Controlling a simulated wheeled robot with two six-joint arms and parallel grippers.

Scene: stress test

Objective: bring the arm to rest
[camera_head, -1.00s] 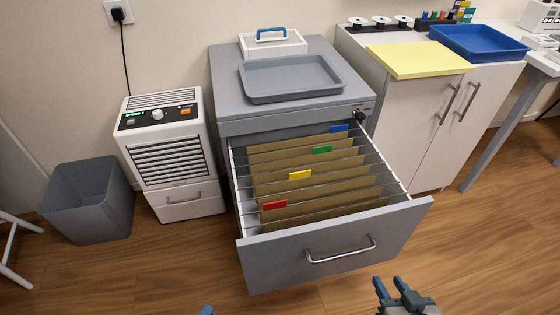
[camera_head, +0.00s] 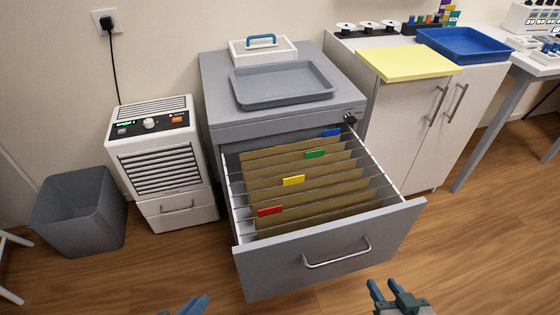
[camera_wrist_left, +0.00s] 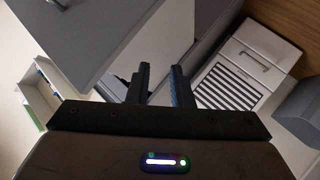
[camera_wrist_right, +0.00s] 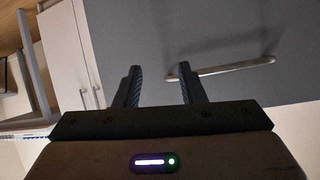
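My left gripper (camera_head: 190,305) shows at the bottom edge of the head view, in front of the cabinet's lower left. In the left wrist view (camera_wrist_left: 158,85) its two fingers are apart with nothing between them. My right gripper (camera_head: 388,290) is at the bottom right of the head view, in front of the open drawer's front panel (camera_head: 330,262). In the right wrist view (camera_wrist_right: 158,87) its fingers are apart and empty. The drawer handle (camera_wrist_right: 222,70) lies beyond the right fingers there; whether a fingertip touches it I cannot tell from that view, but the head view shows them apart.
The grey cabinet (camera_head: 225,125) has its drawer pulled out, with hanging folders (camera_head: 310,180) inside. A white heater-like unit (camera_head: 165,165) and a grey bin (camera_head: 80,215) stand at left. A white cupboard (camera_head: 415,130) stands at right. Wooden floor (camera_head: 470,250) is clear at lower right.

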